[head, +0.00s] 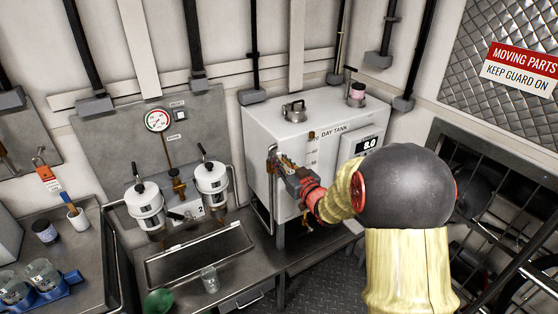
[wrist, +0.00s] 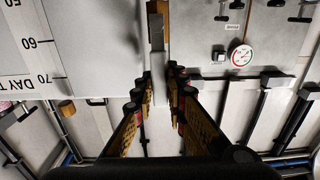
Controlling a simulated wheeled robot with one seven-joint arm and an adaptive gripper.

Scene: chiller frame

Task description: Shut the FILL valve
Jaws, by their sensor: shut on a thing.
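The white day tank (head: 290,118) stands right of centre in the head view. My gripper (head: 280,163) is at its left front edge, shut on a slim valve handle. In the wrist view the fingertips (wrist: 161,78) are close together around the lower end of a brown and grey handle (wrist: 157,28), which runs up the picture. No FILL label can be read, and the fingers and arm hide much of the valve body.
A brown fitting (head: 311,135) is on the tank front, beside a scale. Left are two white canisters (head: 145,202), a gauge (head: 157,120) and a drip tray (head: 200,255). A dark barred guard (head: 490,190) stands right of my arm.

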